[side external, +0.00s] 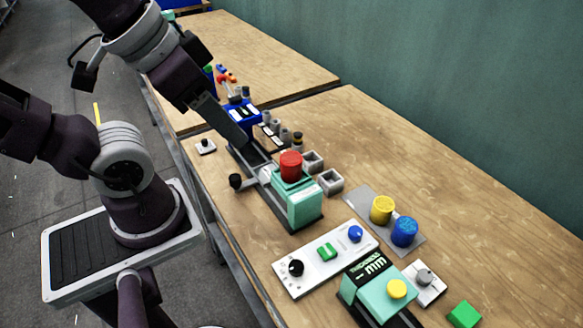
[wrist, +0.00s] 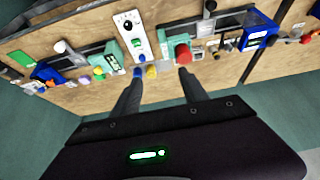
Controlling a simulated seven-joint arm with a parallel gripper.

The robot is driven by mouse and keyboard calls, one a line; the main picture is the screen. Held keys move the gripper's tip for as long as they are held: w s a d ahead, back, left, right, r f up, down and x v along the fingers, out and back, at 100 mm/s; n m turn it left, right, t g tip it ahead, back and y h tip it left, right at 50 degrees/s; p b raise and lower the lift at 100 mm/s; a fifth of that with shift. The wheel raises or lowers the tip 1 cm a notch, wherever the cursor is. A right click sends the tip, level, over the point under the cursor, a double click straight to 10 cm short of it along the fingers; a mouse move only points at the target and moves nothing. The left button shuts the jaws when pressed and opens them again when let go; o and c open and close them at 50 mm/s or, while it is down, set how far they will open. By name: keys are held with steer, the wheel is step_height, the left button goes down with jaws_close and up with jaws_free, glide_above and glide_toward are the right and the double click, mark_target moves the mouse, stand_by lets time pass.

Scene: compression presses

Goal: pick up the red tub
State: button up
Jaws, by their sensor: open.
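The red tub (side external: 291,165) is a short cylinder standing upright on top of the teal press (side external: 305,205) in the side external view. In the wrist view the red tub (wrist: 183,54) shows just beyond the tip of the right finger. The exact gap is hard to judge.
A black-knobbed lever (side external: 236,181) juts left from the teal press. A blue press (side external: 240,112) stands behind it. Small grey open boxes (side external: 330,181) sit right of the tub. Yellow (side external: 381,210) and blue (side external: 404,232) tubs stand on a grey plate, beyond a control panel (side external: 325,258).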

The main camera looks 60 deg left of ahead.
steer(key=o, duration=0.4)
